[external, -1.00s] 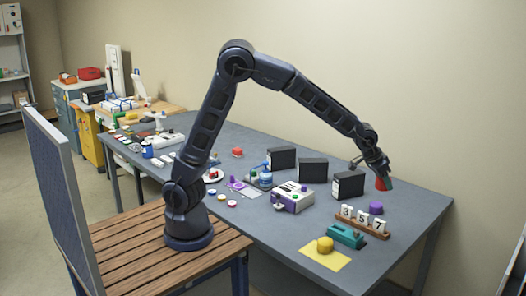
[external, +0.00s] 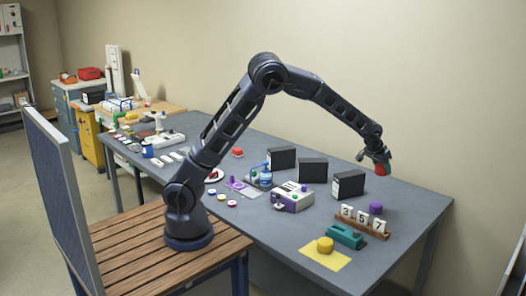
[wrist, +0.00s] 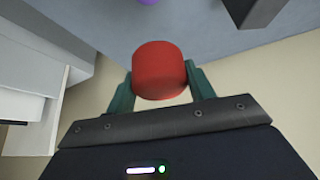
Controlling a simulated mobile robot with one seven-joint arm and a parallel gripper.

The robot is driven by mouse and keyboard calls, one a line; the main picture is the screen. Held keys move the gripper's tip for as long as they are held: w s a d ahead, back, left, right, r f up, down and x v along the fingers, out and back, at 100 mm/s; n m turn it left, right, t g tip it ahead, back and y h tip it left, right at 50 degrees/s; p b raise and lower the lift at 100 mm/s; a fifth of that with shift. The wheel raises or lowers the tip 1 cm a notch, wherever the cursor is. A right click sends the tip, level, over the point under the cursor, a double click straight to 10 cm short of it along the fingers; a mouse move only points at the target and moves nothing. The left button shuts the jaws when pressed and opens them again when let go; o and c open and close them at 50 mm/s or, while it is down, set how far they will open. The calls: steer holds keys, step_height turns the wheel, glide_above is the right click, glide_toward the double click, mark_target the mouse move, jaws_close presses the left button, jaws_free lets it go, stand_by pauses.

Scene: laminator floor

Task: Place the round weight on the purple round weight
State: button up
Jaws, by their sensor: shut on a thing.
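My gripper (external: 379,163) is shut on a red round weight (external: 381,170), held in the air above the right part of the grey table. In the wrist view the red weight (wrist: 160,70) sits between the two green fingers of my gripper (wrist: 160,75). The purple round weight (external: 376,208) stands on the table below it, just behind the number rack. In the wrist view only a sliver of a purple thing (wrist: 148,2) shows at the top edge. The red and purple weights are apart.
A wooden rack (external: 362,229) with number cards 3, 5 and 7 stands in front of the purple weight. A black box (external: 348,186) is to its left. A teal device (external: 345,237) and a yellow weight (external: 325,244) on a yellow mat (external: 322,259) are nearer the front.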

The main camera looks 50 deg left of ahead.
mark_target(377, 203)
step_height(377, 203, down, 14)
steer(key=shift+f, duration=0.2)
stand_by(0.4)
steer(key=shift+f, duration=0.15)
steer(key=o, duration=1.2)
